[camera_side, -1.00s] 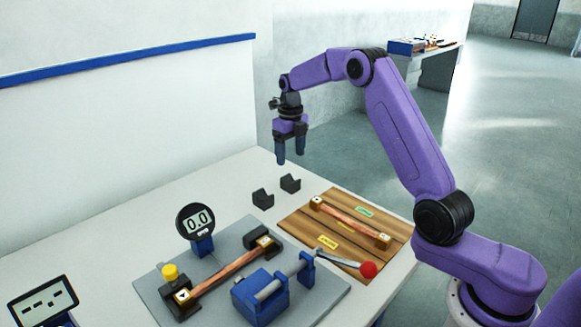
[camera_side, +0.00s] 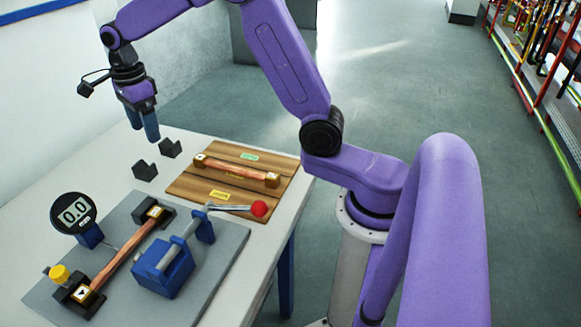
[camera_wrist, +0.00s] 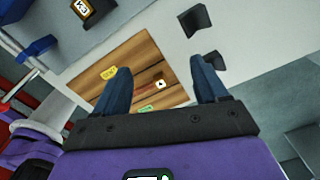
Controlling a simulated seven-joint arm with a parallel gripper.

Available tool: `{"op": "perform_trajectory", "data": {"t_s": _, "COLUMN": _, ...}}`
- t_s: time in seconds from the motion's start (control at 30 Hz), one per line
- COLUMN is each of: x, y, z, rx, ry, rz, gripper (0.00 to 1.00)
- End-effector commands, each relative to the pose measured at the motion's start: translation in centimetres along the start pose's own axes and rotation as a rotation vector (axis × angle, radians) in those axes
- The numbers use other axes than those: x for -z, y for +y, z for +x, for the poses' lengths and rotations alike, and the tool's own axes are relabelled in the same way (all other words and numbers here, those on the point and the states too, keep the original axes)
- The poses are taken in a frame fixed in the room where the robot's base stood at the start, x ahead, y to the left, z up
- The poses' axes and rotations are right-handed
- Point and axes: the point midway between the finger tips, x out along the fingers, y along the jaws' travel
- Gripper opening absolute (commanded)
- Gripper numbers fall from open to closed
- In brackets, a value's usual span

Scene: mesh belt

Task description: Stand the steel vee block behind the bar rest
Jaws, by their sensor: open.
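Two dark, notched vee blocks (camera_side: 145,170) (camera_side: 170,148) stand apart on the white bench, left of the wooden board. I cannot tell which one is the steel one. They also show in the wrist view (camera_wrist: 194,20) (camera_wrist: 215,62). A copper bar (camera_side: 236,170) lies across two small end supports on the wooden board (camera_side: 200,187); this looks like the bar rest, though I cannot be sure. My gripper (camera_side: 144,132) is open and empty, above the bench near the two blocks. In the wrist view its fingers (camera_wrist: 162,80) are spread over the board, with both blocks outside them.
A grey plate (camera_side: 225,253) in front carries a dial gauge (camera_side: 74,213), another copper bar (camera_side: 128,248) and a blue clamp (camera_side: 163,268) with a red-knobbed lever (camera_side: 259,208). Bare bench top (camera_side: 105,178) lies left of the blocks.

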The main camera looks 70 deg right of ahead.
Motion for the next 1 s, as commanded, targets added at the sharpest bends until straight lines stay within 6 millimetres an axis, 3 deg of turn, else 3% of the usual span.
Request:
{"op": "perform_trajectory", "data": {"t_s": 0.2, "x": -1.3, "y": 6.8, "z": -0.9, "rx": 0.004, "ry": -0.003, "rz": -0.563, "gripper": 0.73}}
{"op": "perform_trajectory", "data": {"t_s": 0.47, "x": -0.5, "y": 15.1, "z": -1.2, "rx": 0.009, "ry": -0.007, "rz": -1.236, "gripper": 0.73}}
{"op": "perform_trajectory", "data": {"t_s": 0.8, "x": 4.1, "y": 25.4, "z": -0.6, "rx": 0.02, "ry": -0.01, "rz": -2.114, "gripper": 0.73}}
{"op": "perform_trajectory", "data": {"t_s": 1.0, "x": 7.5, "y": 29.9, "z": 0.2, "rx": 0.027, "ry": -0.01, "rz": -2.559, "gripper": 0.73}}
